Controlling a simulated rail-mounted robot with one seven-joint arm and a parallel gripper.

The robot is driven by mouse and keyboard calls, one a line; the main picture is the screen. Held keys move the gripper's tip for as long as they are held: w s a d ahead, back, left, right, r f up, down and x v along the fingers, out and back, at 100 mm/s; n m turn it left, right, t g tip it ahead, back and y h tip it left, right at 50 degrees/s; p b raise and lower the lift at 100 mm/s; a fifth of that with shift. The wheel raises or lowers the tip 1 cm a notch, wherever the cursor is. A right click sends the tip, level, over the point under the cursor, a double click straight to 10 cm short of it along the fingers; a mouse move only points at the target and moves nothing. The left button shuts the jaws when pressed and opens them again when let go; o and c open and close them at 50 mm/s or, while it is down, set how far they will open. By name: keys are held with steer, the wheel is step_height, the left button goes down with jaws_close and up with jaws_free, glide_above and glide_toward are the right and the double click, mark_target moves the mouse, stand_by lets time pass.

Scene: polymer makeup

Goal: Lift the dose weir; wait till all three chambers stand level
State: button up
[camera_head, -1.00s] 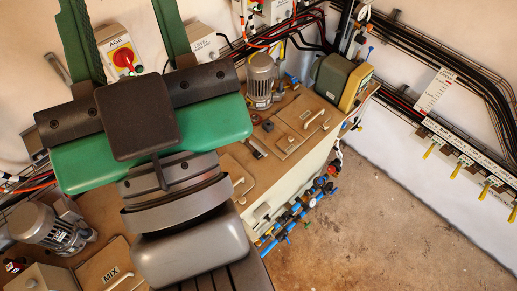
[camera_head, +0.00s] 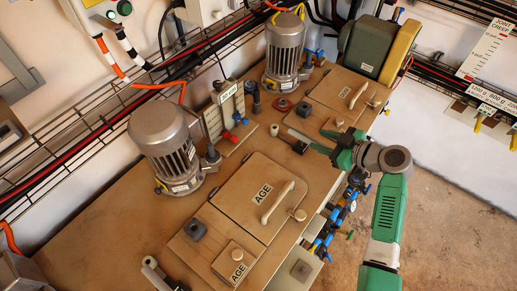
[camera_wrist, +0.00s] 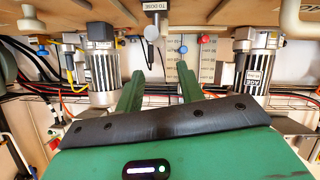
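My gripper (camera_head: 318,141) is at the bench's right edge in the head view, its green fingers pointing left over the top. In the wrist view my gripper (camera_wrist: 160,67) has its two fingers apart, with nothing held between them. A fitting labelled TO DOSE (camera_wrist: 157,6) with a pale rounded grip (camera_wrist: 152,32) hangs just beyond the fingertips; this looks like the dose weir. In the head view a dark block with a grey bar (camera_head: 299,144) lies close to the fingertips; I cannot tell whether they touch. The chamber liquid levels are hidden under lids.
The AGE lid (camera_head: 235,185) with its handle covers the bench middle. A grey motor (camera_head: 168,145) and a second motor (camera_head: 285,48) stand along the back. A green and yellow unit (camera_head: 372,47) is at the far end. Blue valves (camera_head: 327,235) line the right side, with open floor beyond.

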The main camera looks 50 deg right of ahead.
mark_target(306, 138)
steer(key=f, duration=0.1)
steer(key=s+f, duration=0.1)
steer(key=shift+d+f, duration=0.3)
steer(key=shift+w+f, duration=0.15)
steer(key=shift+f, duration=0.1)
steer(key=b+x, duration=0.1)
steer(key=x, duration=0.6)
steer(key=shift+r+b, duration=0.1)
steer(key=shift+b, duration=0.2)
steer(key=shift+r, duration=0.1)
jaws_close()
